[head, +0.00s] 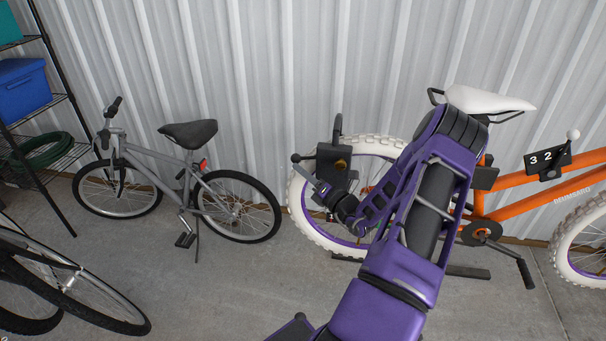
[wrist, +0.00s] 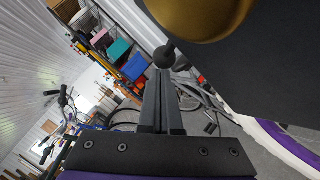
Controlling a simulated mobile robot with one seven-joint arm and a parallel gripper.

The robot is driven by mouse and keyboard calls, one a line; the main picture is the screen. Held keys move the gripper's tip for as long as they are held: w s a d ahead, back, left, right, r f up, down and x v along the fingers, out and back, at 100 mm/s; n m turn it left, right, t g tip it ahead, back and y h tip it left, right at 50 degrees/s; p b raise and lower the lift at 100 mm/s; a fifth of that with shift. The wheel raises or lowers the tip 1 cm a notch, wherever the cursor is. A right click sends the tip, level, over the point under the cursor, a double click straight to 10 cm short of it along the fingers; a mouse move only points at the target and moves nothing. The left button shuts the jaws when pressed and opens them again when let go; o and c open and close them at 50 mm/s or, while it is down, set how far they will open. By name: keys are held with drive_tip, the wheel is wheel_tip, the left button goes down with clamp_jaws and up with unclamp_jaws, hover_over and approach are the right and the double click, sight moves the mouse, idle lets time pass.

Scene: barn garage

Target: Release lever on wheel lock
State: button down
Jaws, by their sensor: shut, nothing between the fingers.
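The wheel lock (head: 325,160) is a dark box with a shackle on top and a round gold part on its face. It sits at the white-tyred wheel of the orange bike. Its lever ends in a black ball (head: 296,158), sticking out to the left. In the wrist view the ball (wrist: 164,57) shows right at the fingertips, with the gold part and dark lock body above and to the right. My gripper (head: 308,174) is shut and empty, its tips just below the ball in the head view. It also shows in the wrist view (wrist: 163,85). I cannot tell whether they touch.
The orange bike (head: 520,190) with a white saddle stands at the right. A grey bike (head: 160,160) stands to the left, against the corrugated wall (head: 250,70). Wire shelves (head: 40,120) hold a blue bin. Bare floor lies between the bikes.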

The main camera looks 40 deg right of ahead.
drive_tip(key=m+t+h, duration=0.1)
drive_tip(key=m, duration=0.1)
drive_tip(key=r+m+t+h, duration=0.1)
drive_tip(key=m+t, duration=0.1)
drive_tip(key=r+m+t+h, duration=0.1)
drive_tip(key=t, duration=0.1)
drive_tip(key=shift+w+a+r+m, duration=0.15)
drive_tip(key=shift+w+a+m, duration=0.1)
drive_tip(key=shift+w+m, duration=0.15)
drive_tip(key=a+v, duration=0.2)
drive_tip(key=v, duration=1.1)
drive_tip(key=shift+a+b, duration=0.25)
drive_tip(key=shift+b, duration=0.1)
drive_tip(key=shift+w, duration=0.1)
